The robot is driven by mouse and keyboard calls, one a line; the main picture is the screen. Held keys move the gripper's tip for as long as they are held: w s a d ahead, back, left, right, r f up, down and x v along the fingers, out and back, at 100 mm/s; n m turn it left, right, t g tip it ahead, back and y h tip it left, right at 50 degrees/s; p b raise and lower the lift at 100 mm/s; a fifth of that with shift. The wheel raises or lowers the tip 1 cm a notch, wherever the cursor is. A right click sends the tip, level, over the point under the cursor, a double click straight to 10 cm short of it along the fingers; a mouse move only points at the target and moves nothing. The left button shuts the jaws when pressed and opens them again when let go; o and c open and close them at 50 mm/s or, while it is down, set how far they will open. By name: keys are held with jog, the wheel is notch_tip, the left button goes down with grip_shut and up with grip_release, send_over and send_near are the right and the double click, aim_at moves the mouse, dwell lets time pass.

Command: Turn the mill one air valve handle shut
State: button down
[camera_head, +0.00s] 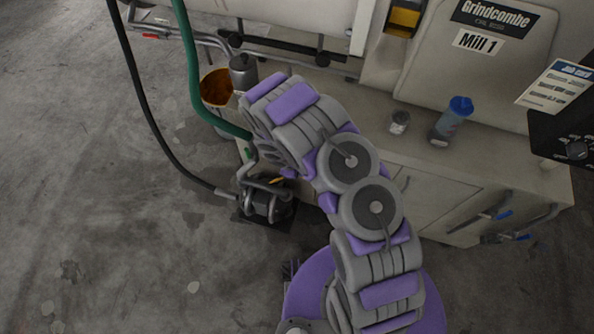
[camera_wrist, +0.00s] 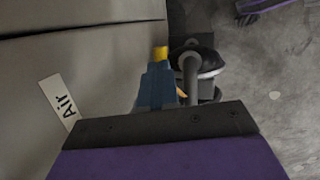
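My gripper (camera_wrist: 157,70) shows in the wrist view as blue-grey fingers reaching out from the dark palm plate. They look like one narrow shape, and whether there is a gap between them I cannot tell. A small yellow piece (camera_wrist: 161,53), possibly the valve handle, shows right at the fingertips. Whether the fingers touch it is not clear. A white label reading "Air" (camera_wrist: 63,103) is on the pale panel to the left. In the head view my arm bends down beside the Mill 1 cabinet, and the valve itself cannot be made out behind it.
A dark pump unit (camera_head: 265,203) with a black hose stands on the floor by the cabinet (camera_head: 440,190). A green hose (camera_head: 191,62) hangs in front of a bucket (camera_head: 216,86). A blue-capped bottle (camera_head: 450,118) stands on the ledge. The floor at left is open.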

jog(key=shift+s+d+f, duration=0.2)
jog(key=shift+s+d, duration=0.05)
jog(key=shift+s, duration=0.05)
jog(key=d+p+v, duration=0.1)
jog(key=p+v, duration=0.1)
jog(key=v, duration=0.5)
jog(key=d+p+v, duration=0.1)
jog(key=p+v, duration=0.2)
jog(key=v, duration=0.4)
jog(key=shift+s+d+r, duration=0.15)
jog(key=shift+d+r, duration=0.15)
